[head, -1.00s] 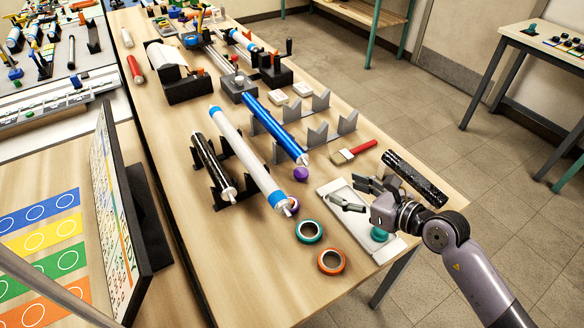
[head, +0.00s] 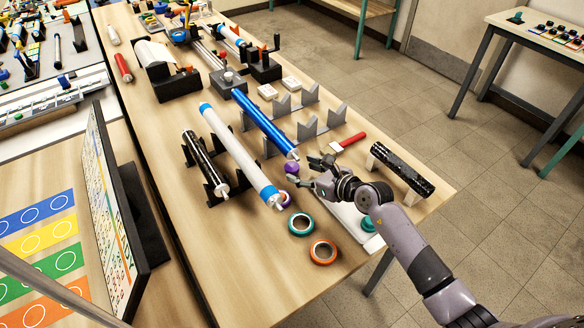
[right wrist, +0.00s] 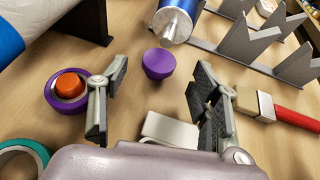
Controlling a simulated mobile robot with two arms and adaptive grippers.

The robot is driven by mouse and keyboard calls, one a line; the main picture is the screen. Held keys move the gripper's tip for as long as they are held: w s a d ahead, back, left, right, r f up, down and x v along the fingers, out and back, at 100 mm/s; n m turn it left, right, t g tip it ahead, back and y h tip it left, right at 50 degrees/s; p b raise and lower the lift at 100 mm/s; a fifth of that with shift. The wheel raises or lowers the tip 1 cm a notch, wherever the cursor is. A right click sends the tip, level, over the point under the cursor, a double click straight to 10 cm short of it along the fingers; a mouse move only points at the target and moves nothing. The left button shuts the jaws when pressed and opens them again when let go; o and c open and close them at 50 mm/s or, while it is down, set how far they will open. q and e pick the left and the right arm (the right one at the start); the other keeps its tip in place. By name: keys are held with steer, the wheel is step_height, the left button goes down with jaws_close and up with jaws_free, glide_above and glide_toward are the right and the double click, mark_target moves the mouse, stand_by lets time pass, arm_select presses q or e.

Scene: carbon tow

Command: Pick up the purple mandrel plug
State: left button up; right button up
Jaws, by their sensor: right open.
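The purple mandrel plug (head: 292,167) stands on the wooden table, near the end of the blue mandrel (head: 262,122). In the right wrist view the plug (right wrist: 158,64) is a small purple piece with a round flat top, just below the metal shaft end of the blue mandrel (right wrist: 202,28). My right gripper (head: 308,171) is open and empty, its fingers pointing at the plug from the right. In the right wrist view the plug appears beyond and between the two fingers, untouched. My left gripper is not in view.
A purple ring (right wrist: 68,90) with an orange piece inside lies left of my fingers. Teal (head: 301,224) and orange (head: 323,252) rings lie nearer. Grey V-stands (head: 307,128), a red-handled brush (head: 348,142) and a black speckled tube (head: 402,170) are around; a white mandrel (head: 238,152) lies left.

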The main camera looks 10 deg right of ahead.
mark_target(290, 164)
steer(key=x, duration=0.4)
steer(key=shift+w, duration=0.1)
steer(key=shift+c, duration=0.4)
steer(key=c, duration=0.8)
steer(key=shift+d+r, duration=0.1)
steer(key=shift+r, duration=0.1)
